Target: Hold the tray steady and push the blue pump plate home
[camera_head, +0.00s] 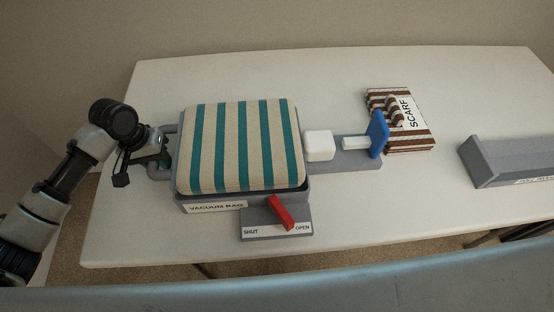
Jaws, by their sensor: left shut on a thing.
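The grey tray (190,199), labelled VACUUM BAG, stands on the table and holds a cushion (240,145) with cream and teal stripes. My left gripper (160,158) is at the tray's left side, shut on its grey handle (158,172); the fingertips are partly hidden. The blue pump plate (377,135) stands upright at the right end of a white rod (355,143). The rod runs left to a white block (319,146) beside the tray. Bare rod shows between plate and block. My right gripper is not in view.
A red lever (281,212) sits on a grey base marked SHUT and OPEN, leaning up-left. A grey open bin (507,160) is at the far right. The table's back is clear.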

